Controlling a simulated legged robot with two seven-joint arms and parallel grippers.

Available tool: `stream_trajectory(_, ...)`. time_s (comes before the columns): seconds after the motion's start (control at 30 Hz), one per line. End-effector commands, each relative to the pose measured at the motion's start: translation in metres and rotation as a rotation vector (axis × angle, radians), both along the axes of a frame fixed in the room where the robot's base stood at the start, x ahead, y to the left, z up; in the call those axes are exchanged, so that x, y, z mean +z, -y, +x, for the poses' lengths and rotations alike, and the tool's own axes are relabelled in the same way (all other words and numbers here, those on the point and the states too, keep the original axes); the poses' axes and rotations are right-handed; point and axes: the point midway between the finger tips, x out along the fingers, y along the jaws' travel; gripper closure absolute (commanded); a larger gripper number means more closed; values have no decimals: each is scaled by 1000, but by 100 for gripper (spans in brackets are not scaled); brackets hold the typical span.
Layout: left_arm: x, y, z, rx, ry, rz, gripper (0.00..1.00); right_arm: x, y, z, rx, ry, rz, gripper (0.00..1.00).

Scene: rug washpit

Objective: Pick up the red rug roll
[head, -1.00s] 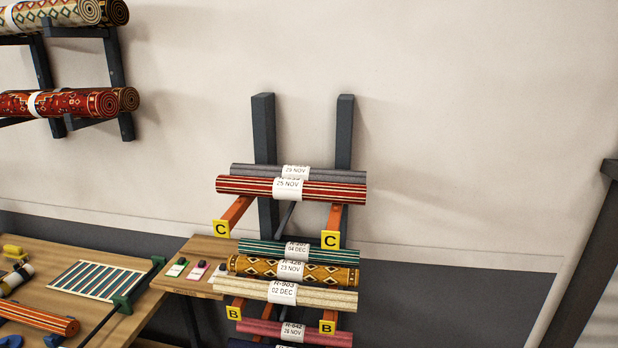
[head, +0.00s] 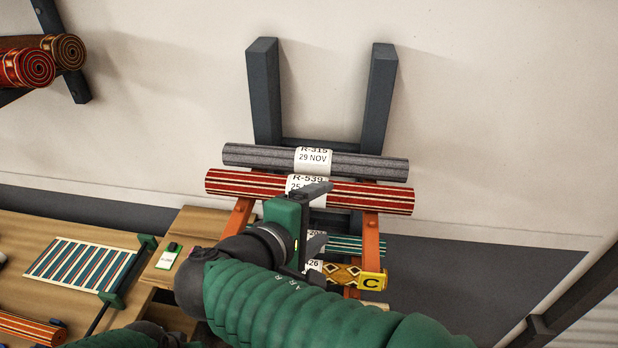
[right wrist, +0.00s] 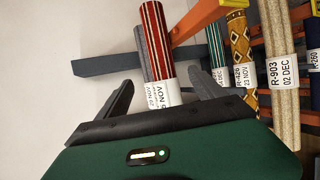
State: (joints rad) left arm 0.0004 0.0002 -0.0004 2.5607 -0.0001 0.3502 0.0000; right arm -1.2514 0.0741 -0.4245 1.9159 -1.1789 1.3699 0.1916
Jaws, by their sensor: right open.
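A red striped rug roll (head: 400,196) with a white tag lies across the upper orange arms of the rack, in front of a grey roll (head: 240,155). My right gripper (head: 318,216) is open and in front of the red roll's tag, hiding part of it; one finger overlaps the tag, the other is lower. In the right wrist view the red roll (right wrist: 156,40) shows between the two open fingers (right wrist: 160,92), with no visible contact. Another red roll (head: 28,68) lies on the wall rack at upper left.
Below are a teal striped roll (head: 357,245), a brown patterned roll (right wrist: 241,42) and a cream roll (right wrist: 283,60). A wooden table (head: 30,235) with a striped rug piece stands left. Wall space right is clear.

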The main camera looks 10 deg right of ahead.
Motion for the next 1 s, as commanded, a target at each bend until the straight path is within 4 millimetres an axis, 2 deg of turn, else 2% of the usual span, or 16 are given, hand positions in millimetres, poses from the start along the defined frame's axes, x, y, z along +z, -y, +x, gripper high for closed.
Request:
stream_trajectory(0.1,13,0,0,-1,1,0,64,-10,23,25,-5,-6,-4,22)
stream_trajectory(0.3,22,0,0,-1,1,0,64,-30,43,60,-3,-7,-6,22)
stream_trajectory(0.43,27,0,1,-1,1,0,64,-35,50,68,-3,-9,-6,22)
stream_trajectory(0.6,49,0,1,-1,1,0,64,-45,68,85,-4,-10,-10,22)
stream_trajectory(0.73,51,0,1,-1,1,0,64,-55,79,96,-3,-6,-4,22)
stream_trajectory(0.93,49,0,1,-1,1,0,64,-59,82,100,0,-7,0,22)
stream_trajectory(1.0,49,0,1,-1,1,0,64,-59,82,100,-1,-8,1,28)
